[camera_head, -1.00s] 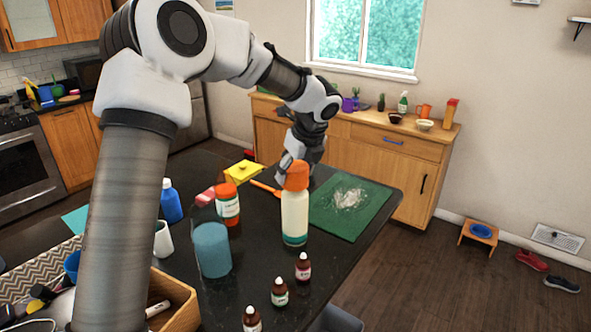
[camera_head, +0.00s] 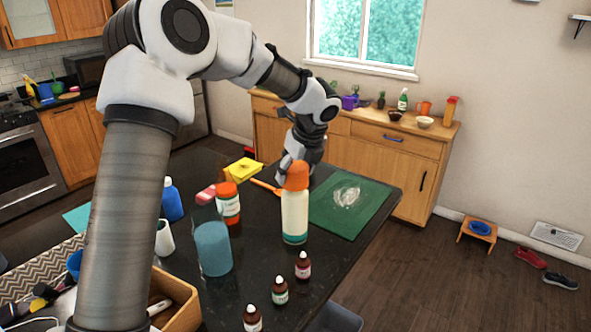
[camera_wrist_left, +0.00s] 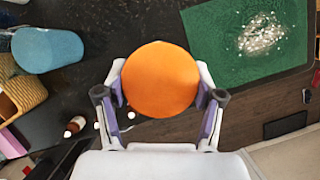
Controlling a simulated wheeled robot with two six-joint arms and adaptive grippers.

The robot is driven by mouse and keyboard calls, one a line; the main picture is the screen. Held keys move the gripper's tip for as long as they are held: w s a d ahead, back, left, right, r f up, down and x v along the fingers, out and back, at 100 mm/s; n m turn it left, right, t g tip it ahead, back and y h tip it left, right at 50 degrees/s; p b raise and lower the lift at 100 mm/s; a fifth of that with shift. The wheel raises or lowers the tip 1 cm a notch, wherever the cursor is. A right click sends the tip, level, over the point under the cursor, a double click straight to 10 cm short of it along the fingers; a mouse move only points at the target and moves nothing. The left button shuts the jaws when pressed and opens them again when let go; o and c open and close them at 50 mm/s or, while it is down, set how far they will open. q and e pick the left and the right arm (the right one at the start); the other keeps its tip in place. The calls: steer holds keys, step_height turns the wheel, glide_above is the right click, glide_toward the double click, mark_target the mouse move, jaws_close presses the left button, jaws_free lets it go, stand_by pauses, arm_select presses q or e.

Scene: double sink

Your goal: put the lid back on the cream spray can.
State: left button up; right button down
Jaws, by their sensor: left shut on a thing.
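The cream spray can (camera_head: 295,216), with a teal band at its foot, stands upright on the dark counter. The orange lid (camera_head: 296,177) is at the top of the can, in line with it; I cannot tell whether it is fully seated. My left gripper (camera_head: 288,164) reaches in from behind and is shut on the lid. In the left wrist view the round orange top of the lid (camera_wrist_left: 160,80) sits between the two fingers and hides the can below. My right gripper is in neither view.
A green mat (camera_head: 350,215) with a pale patch lies right of the can. An orange-capped jar (camera_head: 228,205), a blue cup (camera_head: 213,248) and small brown bottles (camera_head: 303,266) stand left and in front. A yellow item (camera_head: 243,170) lies behind. The counter's right edge is close.

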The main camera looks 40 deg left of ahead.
arm_select(q)
steer(key=o, duration=1)
steer(key=shift+o, duration=0.5)
step_height(320, 180, up, 3)
steer(key=p, duration=0.3)
steer(key=shift+f, duration=0.15)
steer(key=shift+r+p, duration=0.45)
steer(key=shift+r, duration=1.7)
jaws_close()
